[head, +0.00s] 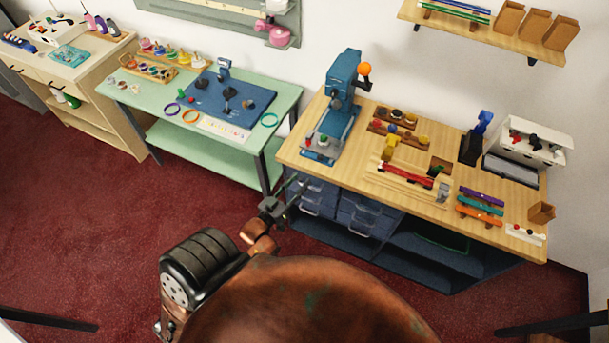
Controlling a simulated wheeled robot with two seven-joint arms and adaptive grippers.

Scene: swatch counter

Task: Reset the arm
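My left gripper (291,191) is the small dark gripper near the middle of the head view. Its arm comes up from the lower left, with a black ribbed joint. The gripper shows in front of the gap between the green table and the wooden workbench, near the bench's blue drawers. Its fingers are small and dark here, so I cannot tell whether they are apart. I see nothing held in it. My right gripper is not in view.
The wooden workbench (300,146) carries a blue press (341,75), racks and coloured strips. The green table (285,95) holds a blue mat, rings and bottles. A wooden cabinet (100,66) stands far left. Red carpet (80,220) is clear at left.

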